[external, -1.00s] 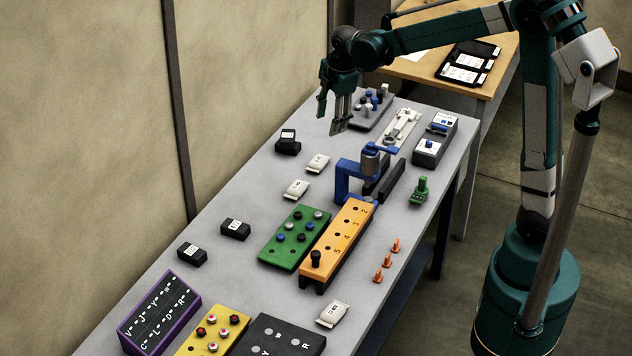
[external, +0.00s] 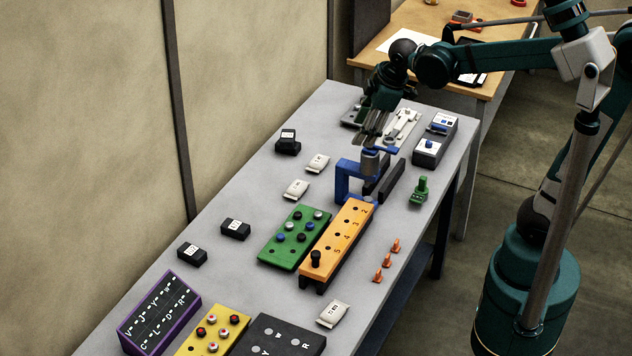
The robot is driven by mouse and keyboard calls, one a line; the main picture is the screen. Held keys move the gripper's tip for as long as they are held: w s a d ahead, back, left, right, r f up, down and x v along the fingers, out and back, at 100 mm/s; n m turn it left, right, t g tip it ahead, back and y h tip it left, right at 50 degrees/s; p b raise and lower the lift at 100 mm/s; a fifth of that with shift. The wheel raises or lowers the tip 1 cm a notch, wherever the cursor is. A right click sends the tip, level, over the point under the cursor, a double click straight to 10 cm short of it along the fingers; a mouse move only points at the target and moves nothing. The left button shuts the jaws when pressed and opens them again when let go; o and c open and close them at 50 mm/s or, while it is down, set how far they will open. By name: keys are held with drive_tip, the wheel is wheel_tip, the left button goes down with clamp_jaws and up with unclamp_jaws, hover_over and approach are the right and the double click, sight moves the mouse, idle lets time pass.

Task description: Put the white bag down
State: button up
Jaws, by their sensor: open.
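Three small white bags lie on the grey table: one bag (external: 318,163) at the back left, one bag (external: 296,189) just in front of it, and one bag (external: 333,314) near the front right edge. My gripper (external: 370,138) points down above the back of the table, over the area behind the blue clamp. It is open, and I see no bag between its fingers. No bag is near it; the closest white bag lies to its left and lower.
The blue clamp (external: 348,183) stands below my gripper. The orange block (external: 337,238) and green board (external: 294,238) fill the middle. Black boxes (external: 235,229) line the left.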

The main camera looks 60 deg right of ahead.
drive_tip(key=s+a+f+m+t, duration=0.1)
drive_tip(key=s+a+m, duration=0.2)
drive_tip(key=s, duration=0.5)
drive_tip(key=s+a+f+m+t, duration=0.1)
drive_tip(key=s+a+m, duration=0.2)
drive_tip(key=s, duration=0.4)
drive_tip(key=shift+s+a+f+m+t+y, duration=0.3)
drive_tip(key=shift+s+a+f, duration=0.05)
drive_tip(key=shift+s+a, duration=0.1)
drive_tip(key=shift+o, duration=0.5)
drive_tip(key=shift+w, duration=0.1)
idle(0.8)
